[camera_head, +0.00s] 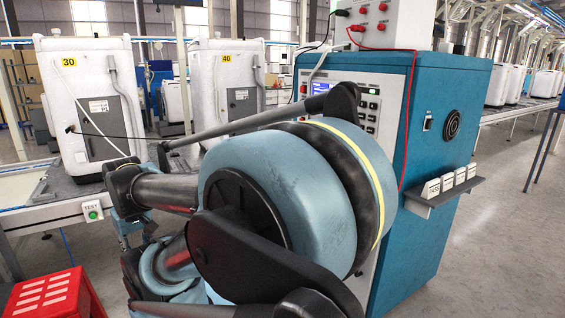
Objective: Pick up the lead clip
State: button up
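A small dark clip (70,129) appears to sit on the left side of the white appliance marked 30 (88,65). A thin black lead runs from it to the right, passing behind my arm. The clip is too small to tell its jaws or exactly what it grips. My arm fills the middle of the view. Dark parts that seem to be my gripper (124,190) are in front of and below that appliance, to the right of and lower than the clip, apart from it. My arm partly hides them, and the fingers cannot be made out.
A blue test cabinet (455,130) stands at right, with a red lead (408,110) down its side and a shelf of PASS cards (432,189). Another white appliance marked 40 (230,95) stands behind my arm. A green TEST button (92,211) is on the bench edge. A red crate-like stool (55,297) is lower left.

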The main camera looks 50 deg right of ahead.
aim_at(69, 128)
jog(key=z, duration=1.6)
jog(key=i, duration=0.55)
jog(key=u, duration=0.7)
jog(key=i, duration=1.05)
jog(key=u, duration=0.85)
jog(key=i, duration=0.55)
jog(key=u, duration=0.25)
